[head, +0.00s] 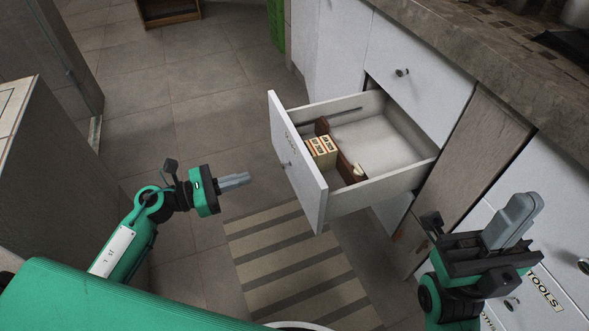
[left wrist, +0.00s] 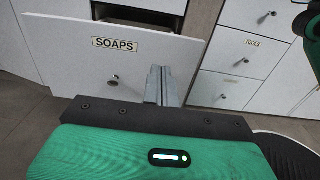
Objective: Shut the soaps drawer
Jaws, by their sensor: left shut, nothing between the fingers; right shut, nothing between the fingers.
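The soaps drawer (head: 302,172) stands pulled out from the white cabinet in the head view. Its inside shows a brown divider, small boxes and a small pale item. In the left wrist view its white front (left wrist: 95,52) carries a SOAPS label, with a small dark knob below. My left gripper (head: 246,180) is shut and empty, to the left of the drawer front and apart from it. The same fingers (left wrist: 161,85) show in front of the drawer front's right part in the left wrist view. My right gripper (head: 515,220) is shut and empty, right of the drawer near the cabinet fronts.
A closed drawer labelled TOOLS (left wrist: 245,45) is right of the soaps drawer in the left wrist view. A striped mat (head: 290,265) lies on the tiled floor below. A grey-brown unit (head: 50,185) stands at the left.

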